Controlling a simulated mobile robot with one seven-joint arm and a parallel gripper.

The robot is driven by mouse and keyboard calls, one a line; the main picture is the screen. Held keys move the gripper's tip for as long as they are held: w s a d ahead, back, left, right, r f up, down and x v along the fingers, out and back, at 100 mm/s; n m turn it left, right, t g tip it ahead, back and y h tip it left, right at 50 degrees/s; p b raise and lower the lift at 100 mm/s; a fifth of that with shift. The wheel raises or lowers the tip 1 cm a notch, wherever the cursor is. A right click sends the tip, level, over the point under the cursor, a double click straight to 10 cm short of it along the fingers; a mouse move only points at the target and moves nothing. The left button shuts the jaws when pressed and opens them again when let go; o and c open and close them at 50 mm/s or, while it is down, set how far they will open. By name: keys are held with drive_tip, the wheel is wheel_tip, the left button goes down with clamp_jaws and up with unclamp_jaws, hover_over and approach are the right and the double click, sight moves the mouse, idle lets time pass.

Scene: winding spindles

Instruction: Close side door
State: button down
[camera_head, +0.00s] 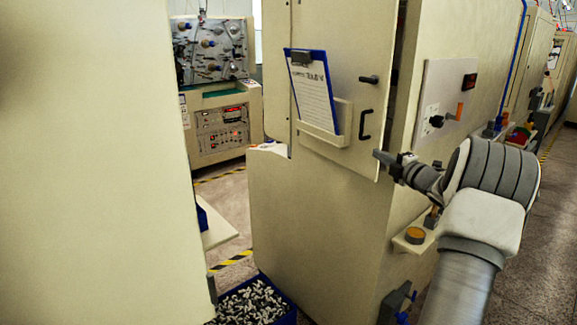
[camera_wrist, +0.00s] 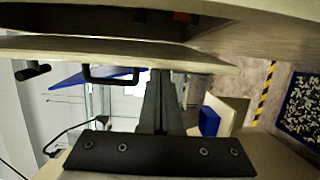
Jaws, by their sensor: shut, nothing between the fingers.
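The side door (camera_head: 345,75) is a cream panel on the end of the machine, with a black pull handle (camera_head: 365,125) and a black knob (camera_head: 368,79). It stands slightly ajar; a dark gap runs behind its edge in the wrist view, where the door (camera_wrist: 200,58) lies across the top. My gripper (camera_head: 378,156) is shut and empty, at the door's lower right edge, below and right of the handle. In the wrist view the fingertips (camera_wrist: 161,74) are close against the door's outer face, beside the handle (camera_wrist: 110,78). I cannot tell whether they touch.
A clipboard (camera_head: 312,90) sits in a holder on the door. A control panel (camera_head: 445,100) is on the machine's side, right of the door. A blue bin (camera_head: 289,315) of spindles stands on the floor. A large cream panel (camera_head: 90,160) fills the left. The aisle floor (camera_head: 535,220) is clear.

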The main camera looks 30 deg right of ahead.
drive_tip(key=shift+w+d, duration=0.1)
drive_tip(key=shift+d, duration=0.7)
drive_tip(key=shift+a, duration=0.15)
